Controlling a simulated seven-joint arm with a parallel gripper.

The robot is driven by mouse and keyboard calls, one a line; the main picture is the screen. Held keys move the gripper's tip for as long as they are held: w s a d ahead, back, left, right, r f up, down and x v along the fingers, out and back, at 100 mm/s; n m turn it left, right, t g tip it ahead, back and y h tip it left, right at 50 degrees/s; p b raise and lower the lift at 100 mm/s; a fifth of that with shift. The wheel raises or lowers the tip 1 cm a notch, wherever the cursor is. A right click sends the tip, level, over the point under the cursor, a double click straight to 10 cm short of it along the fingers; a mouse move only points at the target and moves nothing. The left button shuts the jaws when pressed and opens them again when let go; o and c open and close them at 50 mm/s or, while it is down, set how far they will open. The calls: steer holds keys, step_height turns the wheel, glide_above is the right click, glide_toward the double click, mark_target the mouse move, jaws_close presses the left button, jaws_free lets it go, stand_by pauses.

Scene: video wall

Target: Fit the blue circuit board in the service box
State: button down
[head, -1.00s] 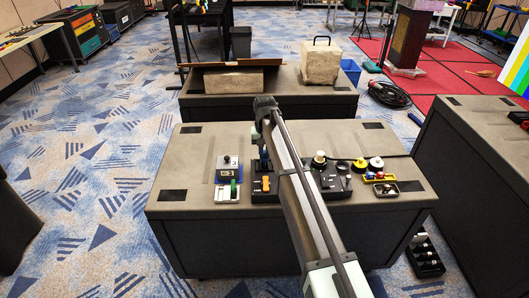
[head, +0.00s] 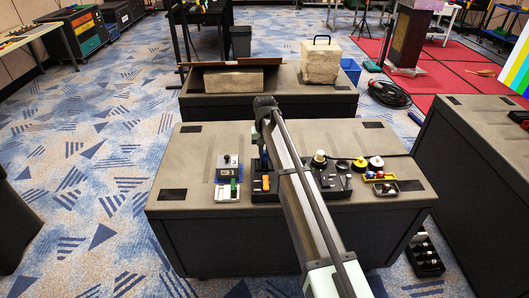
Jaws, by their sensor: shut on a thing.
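My arm reaches over the front table, and its dark wrist (head: 265,103) hangs over the table's middle. My gripper (head: 263,151) is mostly hidden below the wrist and behind the arm. It is shut on a narrow blue thing (head: 264,160), which looks like the blue circuit board, seen nearly edge-on. A black box (head: 259,196) with an orange part stands just below it in the picture and may be the service box. The arm hides the box's right part. I cannot tell whether the board touches the box.
Left of the black box is a grey and blue unit (head: 228,172) with a white and green part (head: 227,191). To the right are a black fixture (head: 334,181), yellow-based knobs (head: 376,163) and a small tray (head: 385,188). The table's left part is clear.

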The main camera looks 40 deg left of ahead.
steer(key=shift+f, duration=0.1)
stand_by(0.3)
steer(key=c, duration=0.8)
jaws_free()
steer(key=shift+r, duration=4)
